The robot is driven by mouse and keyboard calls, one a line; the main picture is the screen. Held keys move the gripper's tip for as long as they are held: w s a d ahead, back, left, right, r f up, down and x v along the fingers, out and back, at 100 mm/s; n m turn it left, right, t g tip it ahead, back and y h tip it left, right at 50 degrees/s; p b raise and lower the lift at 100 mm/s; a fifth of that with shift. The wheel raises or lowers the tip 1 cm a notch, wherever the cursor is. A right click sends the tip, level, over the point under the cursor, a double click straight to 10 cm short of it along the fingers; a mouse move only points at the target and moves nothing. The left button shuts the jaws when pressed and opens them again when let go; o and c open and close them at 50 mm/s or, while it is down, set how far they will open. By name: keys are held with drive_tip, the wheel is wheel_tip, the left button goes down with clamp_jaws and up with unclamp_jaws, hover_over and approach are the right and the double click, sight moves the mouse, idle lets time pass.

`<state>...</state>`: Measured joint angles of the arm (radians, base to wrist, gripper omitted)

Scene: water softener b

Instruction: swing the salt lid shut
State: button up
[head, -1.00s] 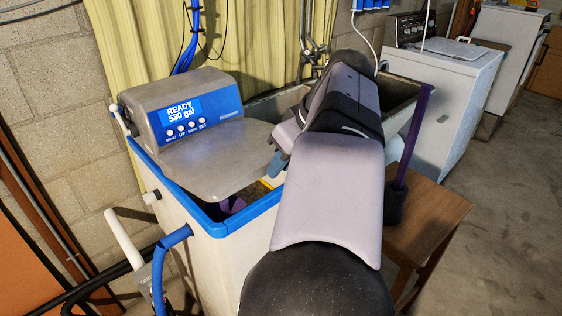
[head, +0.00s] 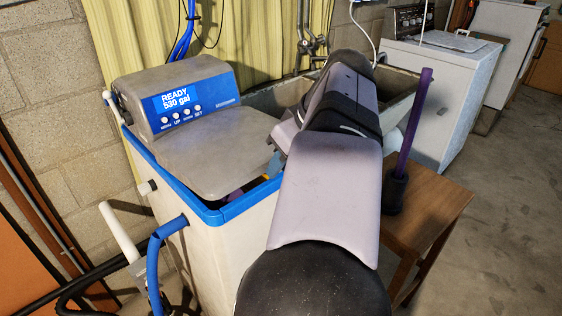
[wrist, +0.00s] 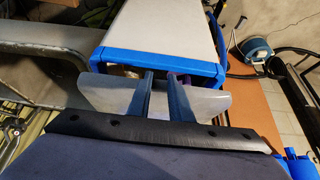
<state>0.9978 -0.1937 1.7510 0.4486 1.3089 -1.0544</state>
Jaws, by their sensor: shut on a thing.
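The salt lid (head: 208,158) is a grey flap hinged below the control head of the water softener (head: 215,262). It slopes low over the blue-rimmed opening, with a narrow gap at its front right edge. In the wrist view the lid (wrist: 104,91) crosses under my fingers, and the blue rim (wrist: 160,61) lies just beyond it. My gripper (wrist: 161,74) is shut on the lid's free edge; the contact itself is partly hidden. In the head view my arm hides most of my gripper; a bluish finger (head: 275,162) shows beside the lid.
The control head (head: 180,98) with its lit display stands behind the lid. A sink (head: 262,97) is behind. A small wooden table (head: 430,205) with a purple tube (head: 415,125) stands at the right. A blue pipe elbow (head: 160,245) and a white pipe (head: 120,232) are at front left.

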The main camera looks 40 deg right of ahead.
drive_tip(key=shift+w+f+b, duration=0.1)
drive_tip(key=shift+f+b, duration=1.85)
drive_tip(key=shift+f, duration=0.65)
drive_tip(key=o, duration=0.9)
drive_tip(key=shift+r, duration=0.2)
drive_tip(key=shift+o, duration=0.2)
drive_tip(key=shift+r, duration=0.1)
drive_tip(key=p+v, duration=0.1)
drive_tip(key=v, duration=0.6)
drive_tip(key=shift+p, duration=0.35)
